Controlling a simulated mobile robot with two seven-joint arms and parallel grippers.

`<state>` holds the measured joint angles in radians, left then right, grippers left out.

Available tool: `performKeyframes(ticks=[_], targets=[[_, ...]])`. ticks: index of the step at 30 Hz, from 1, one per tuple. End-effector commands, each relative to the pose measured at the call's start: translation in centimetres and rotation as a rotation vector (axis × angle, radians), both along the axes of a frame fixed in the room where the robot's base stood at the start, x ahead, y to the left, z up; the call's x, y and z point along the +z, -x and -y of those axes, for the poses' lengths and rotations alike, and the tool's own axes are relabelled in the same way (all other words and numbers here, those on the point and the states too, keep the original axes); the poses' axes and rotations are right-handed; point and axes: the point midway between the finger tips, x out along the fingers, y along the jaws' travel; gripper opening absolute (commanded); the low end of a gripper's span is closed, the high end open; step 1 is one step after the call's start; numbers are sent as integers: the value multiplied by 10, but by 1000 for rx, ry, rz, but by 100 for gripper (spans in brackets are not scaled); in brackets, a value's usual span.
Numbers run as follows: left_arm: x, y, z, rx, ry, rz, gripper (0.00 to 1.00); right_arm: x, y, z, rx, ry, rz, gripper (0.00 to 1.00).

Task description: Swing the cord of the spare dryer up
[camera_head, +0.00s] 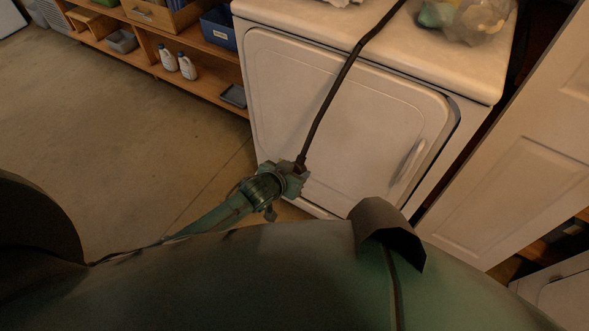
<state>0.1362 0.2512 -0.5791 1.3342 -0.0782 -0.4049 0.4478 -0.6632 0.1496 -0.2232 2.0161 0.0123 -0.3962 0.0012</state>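The spare dryer (340,110) is a white front-loading machine with a large door in its front. Its dark cord (331,95) comes over the top from the back edge of the view, crosses the front rim and slants down across the door. The cord's lower end meets my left gripper (299,172), low in front of the door's left part. The gripper appears shut on the cord; its fingers are small and partly hidden. My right gripper is not in view.
A clear bag (477,20) lies on the dryer's top right. A white panelled door (530,150) stands close on the right. A wooden shelf (205,75) with white bottles (187,66) and bins is at left. The floor (130,140) at left is clear.

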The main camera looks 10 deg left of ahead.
Motion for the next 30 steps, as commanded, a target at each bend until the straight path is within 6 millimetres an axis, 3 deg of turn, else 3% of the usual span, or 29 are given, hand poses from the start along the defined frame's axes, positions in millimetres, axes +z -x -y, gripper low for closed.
performKeyframes(ticks=[8,17,23,30], targets=[[0,0,0,0,0,-1,67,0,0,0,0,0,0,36],[2,3,-1,0,0,0,67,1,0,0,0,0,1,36],[17,23,-7,-1,0,0,67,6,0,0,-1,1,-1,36],[46,63,-20,-1,0,-2,67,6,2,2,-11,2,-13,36]])
